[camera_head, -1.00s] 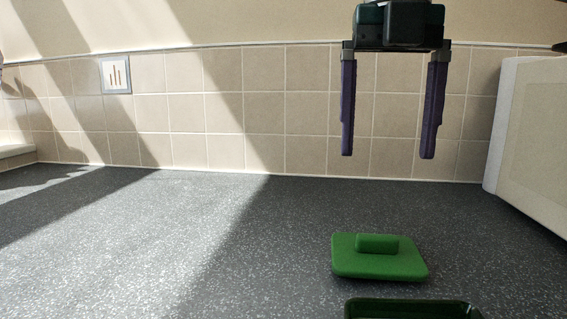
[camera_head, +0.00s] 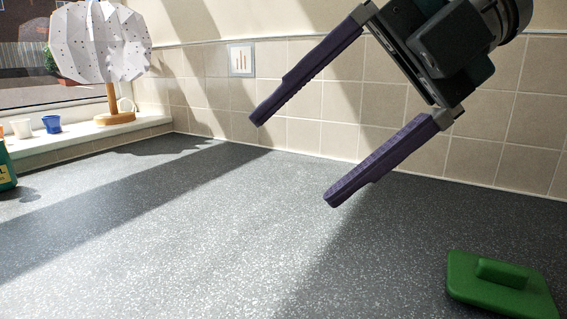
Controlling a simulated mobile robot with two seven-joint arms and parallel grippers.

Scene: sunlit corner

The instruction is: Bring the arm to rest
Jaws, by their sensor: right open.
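My right gripper (camera_head: 293,162) is in the upper middle of the view, tilted, with its two purple fingers pointing down and to the left. The fingers are wide apart with nothing between them. It hangs above the counter, clear of everything. A green lid (camera_head: 512,287) with a block handle lies on the counter at the lower right, well apart from the gripper. My left gripper is not in view.
The grey speckled counter (camera_head: 200,245) is mostly clear. A tiled wall (camera_head: 340,105) stands behind it. On the sill at the left are a faceted white lamp (camera_head: 100,45) and small cups, one blue (camera_head: 52,124). A green bottle (camera_head: 6,170) is cut off at the left edge.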

